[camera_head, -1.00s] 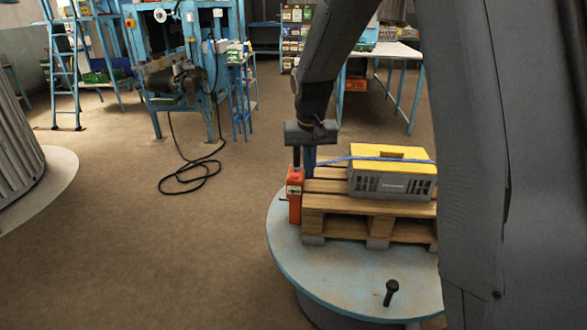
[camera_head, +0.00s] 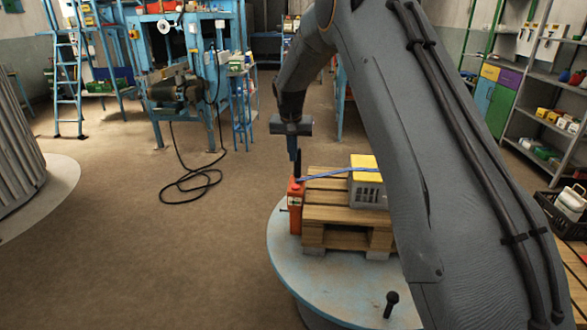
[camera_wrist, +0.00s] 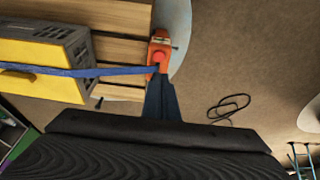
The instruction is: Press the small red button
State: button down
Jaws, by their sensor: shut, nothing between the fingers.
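The small red button (camera_wrist: 159,57) shows in the wrist view on the top of an orange-red box (camera_head: 295,212). In the head view this box stands upright beside the left side of a wooden pallet. My gripper (camera_head: 297,168) points down directly over the box, its fingers shut and empty. In the wrist view the fingertips (camera_wrist: 160,77) are just at the near side of the button; I cannot tell whether they touch it. A blue strap or cable (camera_wrist: 90,73) runs to the box beside the button.
The pallet (camera_head: 330,214) bears a grey crate with a yellow top (camera_head: 367,182). Both rest on a round pale-blue table (camera_head: 300,266) with a black knob (camera_head: 391,303) on it. A black cable (camera_head: 190,185) lies on the floor. The floor left of the table is otherwise open.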

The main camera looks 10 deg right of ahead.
jog(key=p, duration=0.3)
send_near(294, 187)
jog(key=x, duration=0.5)
jog(key=shift+w, duration=0.1)
jog(key=shift+f, duration=0.55)
